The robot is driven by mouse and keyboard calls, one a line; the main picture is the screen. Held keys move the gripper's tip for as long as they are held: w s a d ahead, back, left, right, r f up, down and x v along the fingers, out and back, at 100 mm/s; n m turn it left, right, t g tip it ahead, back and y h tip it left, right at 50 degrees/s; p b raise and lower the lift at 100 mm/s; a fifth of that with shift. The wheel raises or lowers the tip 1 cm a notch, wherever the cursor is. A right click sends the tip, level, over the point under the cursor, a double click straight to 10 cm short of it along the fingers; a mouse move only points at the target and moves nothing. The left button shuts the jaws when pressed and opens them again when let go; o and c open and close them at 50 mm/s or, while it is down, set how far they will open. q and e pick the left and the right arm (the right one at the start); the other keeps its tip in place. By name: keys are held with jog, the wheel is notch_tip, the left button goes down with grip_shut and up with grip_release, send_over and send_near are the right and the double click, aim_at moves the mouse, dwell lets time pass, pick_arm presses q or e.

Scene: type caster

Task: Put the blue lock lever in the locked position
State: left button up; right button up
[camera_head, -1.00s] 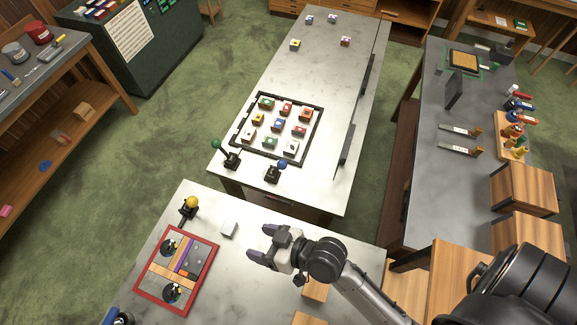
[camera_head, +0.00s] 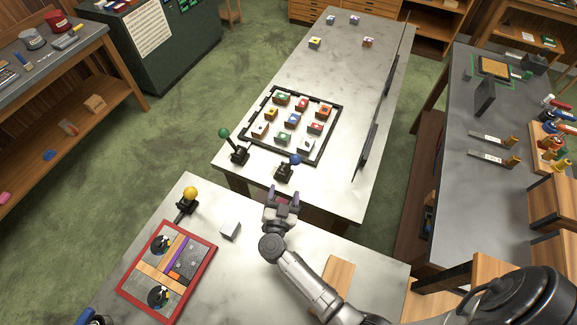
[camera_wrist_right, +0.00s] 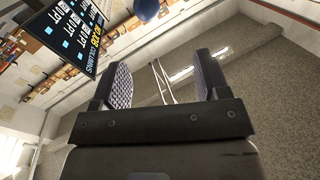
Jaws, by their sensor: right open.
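The blue lock lever (camera_head: 294,160) is a blue ball on a short stick over a black base (camera_head: 285,172), at the near edge of the far metal table. Its position, locked or not, I cannot tell. My right gripper (camera_head: 284,193) is open and empty, just in front of and below the lever in the head view, apart from it. In the right wrist view the open fingers (camera_wrist_right: 162,80) show with nothing between them, and a blue ball (camera_wrist_right: 146,10) shows beyond them at the top. My left gripper is not in view.
A green-knobbed lever (camera_head: 224,133) stands left of the blue one. Behind them a black frame (camera_head: 318,160) holds several coloured blocks. On the near table are a yellow-knobbed lever (camera_head: 190,193), a white cube (camera_head: 230,230) and a red-framed tray (camera_head: 205,262).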

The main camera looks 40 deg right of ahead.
aim_at(295, 160)
jog(key=shift+g+h, duration=0.3)
jog(key=shift+g, duration=0.3)
jog(key=x, duration=0.4)
jog(key=f+x, duration=0.1)
jog(key=x, duration=0.7)
jog(key=shift+d+f, duration=0.25)
jog(key=shift+d, duration=0.2)
jog(key=shift+w+d, duration=0.45)
jog(key=shift+d, duration=0.1)
